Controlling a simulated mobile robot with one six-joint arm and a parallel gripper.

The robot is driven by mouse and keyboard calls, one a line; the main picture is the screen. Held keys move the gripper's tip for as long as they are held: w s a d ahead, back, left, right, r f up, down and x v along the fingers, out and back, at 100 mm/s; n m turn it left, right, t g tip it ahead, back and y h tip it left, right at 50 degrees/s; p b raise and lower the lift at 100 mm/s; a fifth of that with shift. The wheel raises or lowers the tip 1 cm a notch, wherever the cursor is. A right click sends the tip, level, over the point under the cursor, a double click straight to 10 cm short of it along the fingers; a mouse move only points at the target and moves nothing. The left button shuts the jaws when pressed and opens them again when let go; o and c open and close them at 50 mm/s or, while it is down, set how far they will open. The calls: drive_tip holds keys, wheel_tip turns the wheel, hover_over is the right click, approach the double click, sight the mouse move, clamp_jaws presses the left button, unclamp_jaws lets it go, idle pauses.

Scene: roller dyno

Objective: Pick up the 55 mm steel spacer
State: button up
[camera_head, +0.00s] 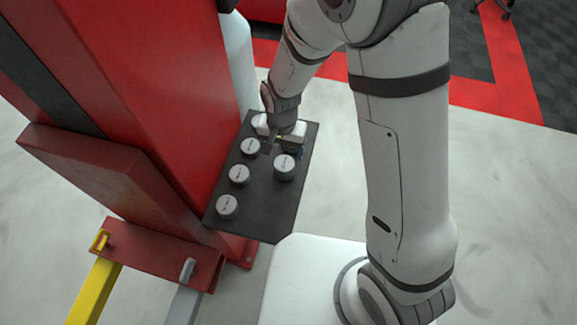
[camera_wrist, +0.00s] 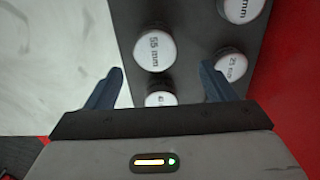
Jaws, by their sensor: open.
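The spacer marked 55 mm (camera_wrist: 154,50) is a round, pale-topped cylinder standing upright on a dark tray. In the wrist view it lies just beyond and between my fingertips. It appears to be the taller spacer (camera_head: 284,167) on the tray's right side in the head view, where its label is too small to read. My gripper (camera_wrist: 162,70) is open with nothing held, and its two dark fingers are apart. In the head view my gripper (camera_head: 281,137) is over the tray's far end.
The dark tray (camera_head: 270,222) holds several other spacers, including one marked 25 mm (camera_wrist: 232,66) near the right finger. A smaller spacer (camera_wrist: 160,98) sits between the fingers, partly hidden by the gripper body. A red column (camera_head: 150,90) stands close along the tray's left.

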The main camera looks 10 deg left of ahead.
sight(284, 163)
wheel_tip(284, 163, down, 3)
drive_tip(key=shift+s+a+r, duration=0.1)
drive_tip(key=shift+s, duration=0.05)
drive_tip(key=shift+s+d+f+p, duration=0.1)
drive_tip(key=shift+f+p, duration=0.05)
drive_tip(key=shift+f, duration=0.8)
drive_tip(key=shift+s+d+f+p, duration=0.1)
drive_tip(key=shift+d+f, duration=0.05)
drive_tip(key=shift+f, duration=0.75)
drive_tip(key=shift+s+d+f+p, duration=0.1)
drive_tip(key=shift+f+p, duration=0.05)
drive_tip(key=shift+f, duration=0.8)
drive_tip(key=shift+c, duration=0.5)
drive_tip(key=c, duration=1.2)
